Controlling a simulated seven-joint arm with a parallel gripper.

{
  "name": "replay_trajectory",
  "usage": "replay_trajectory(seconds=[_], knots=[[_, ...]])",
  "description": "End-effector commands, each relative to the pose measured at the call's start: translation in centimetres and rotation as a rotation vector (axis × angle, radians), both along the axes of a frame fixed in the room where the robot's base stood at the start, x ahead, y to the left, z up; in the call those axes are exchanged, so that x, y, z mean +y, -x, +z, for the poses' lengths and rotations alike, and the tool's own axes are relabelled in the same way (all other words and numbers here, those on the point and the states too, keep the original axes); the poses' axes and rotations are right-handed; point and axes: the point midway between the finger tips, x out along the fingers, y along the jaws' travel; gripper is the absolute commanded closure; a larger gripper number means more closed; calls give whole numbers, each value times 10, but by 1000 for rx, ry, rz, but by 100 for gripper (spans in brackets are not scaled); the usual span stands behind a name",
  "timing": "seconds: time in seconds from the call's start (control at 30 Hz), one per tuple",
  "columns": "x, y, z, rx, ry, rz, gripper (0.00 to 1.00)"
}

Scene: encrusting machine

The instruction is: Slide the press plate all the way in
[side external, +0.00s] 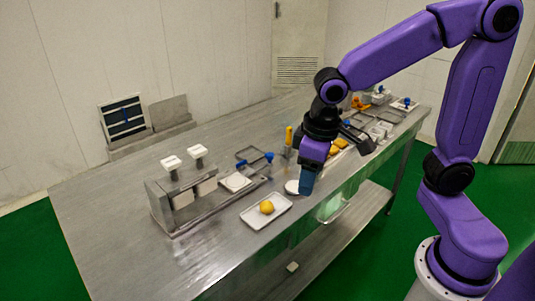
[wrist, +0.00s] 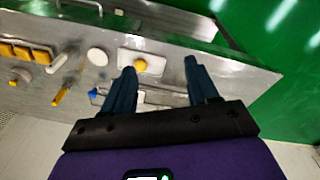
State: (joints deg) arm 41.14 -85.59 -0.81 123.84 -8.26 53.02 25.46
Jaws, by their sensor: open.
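A steel machine frame (side external: 185,200) with two white-capped posts stands at the left of the table. A flat sliding plate, which looks like the press plate (side external: 236,182), extends from its right side and carries a white square piece. My gripper (side external: 307,185) is open and empty, above the table's front edge, to the right of and apart from the plate. In the wrist view, my blue fingers (wrist: 160,68) are spread, and a blue knob (wrist: 93,93) shows left of them. The fingers partly hide the machine and plate there.
A white tray (side external: 252,216) with a yellow ball (side external: 266,207) lies in front of the plate. A white disc (side external: 292,187) is beside my gripper, and an upright yellow handle (side external: 288,136) stands behind. Several other items crowd the right end. The table's left front is clear.

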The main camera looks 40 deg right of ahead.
Motion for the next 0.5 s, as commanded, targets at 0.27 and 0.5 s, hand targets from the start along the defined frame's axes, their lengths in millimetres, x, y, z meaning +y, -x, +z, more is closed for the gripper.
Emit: replay_trajectory(seconds=[0.27,0.5], knots=[[-18,-117,0,-97,2,-490,41],[-64,-206,-7,-196,0,-909,41]])
